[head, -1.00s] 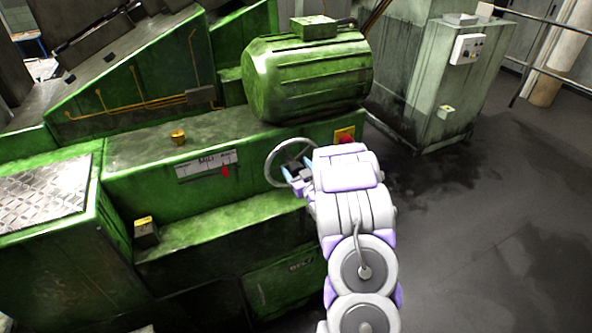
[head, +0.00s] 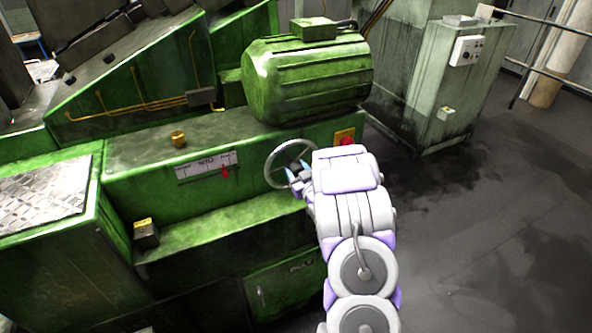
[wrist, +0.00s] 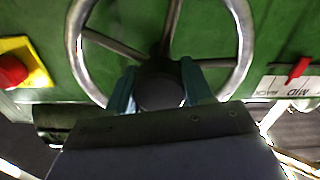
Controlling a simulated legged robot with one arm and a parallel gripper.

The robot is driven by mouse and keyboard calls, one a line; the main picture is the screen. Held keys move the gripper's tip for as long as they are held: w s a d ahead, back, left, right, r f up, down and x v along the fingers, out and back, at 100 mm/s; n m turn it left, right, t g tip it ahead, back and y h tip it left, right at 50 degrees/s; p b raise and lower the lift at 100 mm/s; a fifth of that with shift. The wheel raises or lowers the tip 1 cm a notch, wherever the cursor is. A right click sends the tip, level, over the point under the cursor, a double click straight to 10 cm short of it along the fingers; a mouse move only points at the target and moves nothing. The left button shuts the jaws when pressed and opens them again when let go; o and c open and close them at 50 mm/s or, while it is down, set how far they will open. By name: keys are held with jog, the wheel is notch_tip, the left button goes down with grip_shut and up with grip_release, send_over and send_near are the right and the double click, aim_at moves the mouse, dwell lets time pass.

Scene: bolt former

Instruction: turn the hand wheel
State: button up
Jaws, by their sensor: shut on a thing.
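The hand wheel (head: 268,172) is a round metal rim with spokes on the front of the green machine. It fills much of the wrist view, where its rim (wrist: 243,45) and spokes surround a dark round hub (wrist: 160,88). My gripper (wrist: 160,92) has its two blue-grey fingers on either side of the hub and is shut on it. In the head view my gripper (head: 298,173) is at the wheel's lower right, and my arm hides part of the wheel.
A scale with a red pointer (head: 225,172) is left of the wheel. A red button on a yellow plate (head: 346,138) is to its upper right. A green ribbed drum (head: 308,80) overhangs behind the wheel. Clear floor (head: 490,240) lies to the right.

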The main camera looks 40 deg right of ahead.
jog(key=shift+d+r, duration=0.1)
jog(key=shift+r, duration=0.05)
grip_shut()
jog(key=shift+r+m+p, duration=0.1)
jog(key=shift+m+p, duration=0.2)
jog(key=shift+p, duration=0.2)
